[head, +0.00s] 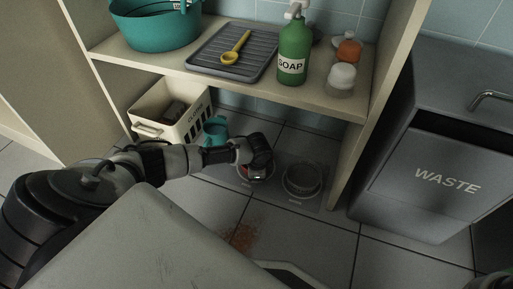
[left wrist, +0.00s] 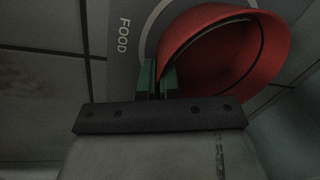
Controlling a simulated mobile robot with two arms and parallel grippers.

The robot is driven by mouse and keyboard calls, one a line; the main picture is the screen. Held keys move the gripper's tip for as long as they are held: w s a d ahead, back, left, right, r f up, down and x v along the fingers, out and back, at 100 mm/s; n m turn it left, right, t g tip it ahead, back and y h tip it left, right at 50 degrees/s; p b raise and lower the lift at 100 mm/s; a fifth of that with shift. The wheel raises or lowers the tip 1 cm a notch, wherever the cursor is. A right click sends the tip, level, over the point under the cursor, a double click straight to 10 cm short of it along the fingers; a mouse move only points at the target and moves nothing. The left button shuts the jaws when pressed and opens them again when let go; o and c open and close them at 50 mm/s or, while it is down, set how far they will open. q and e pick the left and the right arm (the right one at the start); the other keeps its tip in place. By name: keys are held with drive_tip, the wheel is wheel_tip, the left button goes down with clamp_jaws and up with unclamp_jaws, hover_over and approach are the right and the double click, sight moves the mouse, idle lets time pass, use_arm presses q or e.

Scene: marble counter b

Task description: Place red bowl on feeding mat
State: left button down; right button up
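The red bowl (left wrist: 266,45) fills the upper right of the left wrist view, over the ring marked FOOD on the grey feeding mat (left wrist: 122,50). In the head view only a bit of the red bowl (head: 244,172) shows under my left gripper (head: 258,162). The left gripper's green fingers (left wrist: 158,78) are closed about the bowl's near rim, one finger inside and one outside. Whether the bowl's base touches the mat is hidden. The mat (head: 283,201) lies on the floor under the shelf.
A dark bowl (head: 302,179) stands on the mat's right ring. A cream basket (head: 160,128) and a teal cup (head: 215,130) are left of my gripper. The shelf (head: 330,107) is above; a waste bin (head: 430,190) stands right. Reddish-brown crumbs (head: 243,237) lie on the tiles in front.

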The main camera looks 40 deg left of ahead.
use_arm(q)
drive_tip(key=c, duration=1.4)
unclamp_jaws()
drive_tip(key=shift+o, duration=0.2)
wheel_tip(320, 180, up, 12)
drive_tip(key=s+d+p, duration=0.1)
drive_tip(key=p, duration=0.8)
drive_tip(key=shift+s+d, duration=0.2)
drive_tip(key=shift+s, duration=0.05)
